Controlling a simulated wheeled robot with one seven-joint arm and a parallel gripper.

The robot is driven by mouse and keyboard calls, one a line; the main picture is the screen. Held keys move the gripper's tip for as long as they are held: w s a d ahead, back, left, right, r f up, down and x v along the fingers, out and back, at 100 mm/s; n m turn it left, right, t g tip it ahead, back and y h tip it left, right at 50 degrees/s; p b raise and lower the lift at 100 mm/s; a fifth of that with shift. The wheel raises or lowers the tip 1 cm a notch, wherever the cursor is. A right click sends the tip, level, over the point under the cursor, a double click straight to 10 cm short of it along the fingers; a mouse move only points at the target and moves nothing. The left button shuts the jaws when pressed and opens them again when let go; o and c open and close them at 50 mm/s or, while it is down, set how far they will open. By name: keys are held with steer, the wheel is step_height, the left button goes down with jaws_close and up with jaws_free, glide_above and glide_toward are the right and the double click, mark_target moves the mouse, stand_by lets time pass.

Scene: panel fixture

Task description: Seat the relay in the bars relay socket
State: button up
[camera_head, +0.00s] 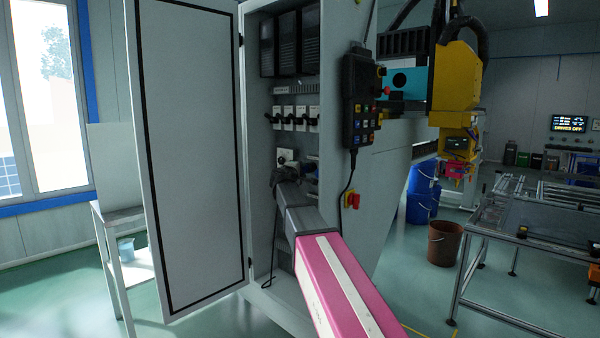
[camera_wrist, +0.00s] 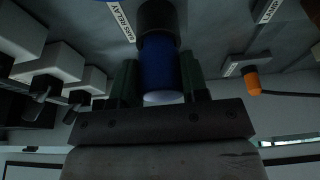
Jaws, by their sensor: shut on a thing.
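The relay (camera_wrist: 160,65), a blue cylinder with a pale near end, is held between the green fingers of my gripper (camera_wrist: 161,78), which is shut on it. Its far end meets a dark round collar (camera_wrist: 157,16) beside the label reading "BARS RELAY" (camera_wrist: 120,18); this is the bars relay socket. No gap shows between them, but I cannot tell how deep the relay sits. In the head view my gripper (camera_head: 284,176) is inside the open cabinet (camera_head: 258,215), against its back panel, and the relay cannot be made out there.
White switch blocks (camera_wrist: 52,62) stand close on the left in the wrist view. An orange cylinder (camera_wrist: 251,82) projects on the right, with free room between. The cabinet door (camera_head: 195,160) stands open at left. A pendant (camera_head: 360,98) with a hanging cable is right of the opening.

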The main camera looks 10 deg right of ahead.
steer(key=shift+w+d, duration=0.35)
steer(key=shift+d, duration=0.1)
steer(key=o, duration=1.1)
steer(key=shift+s, duration=0.15)
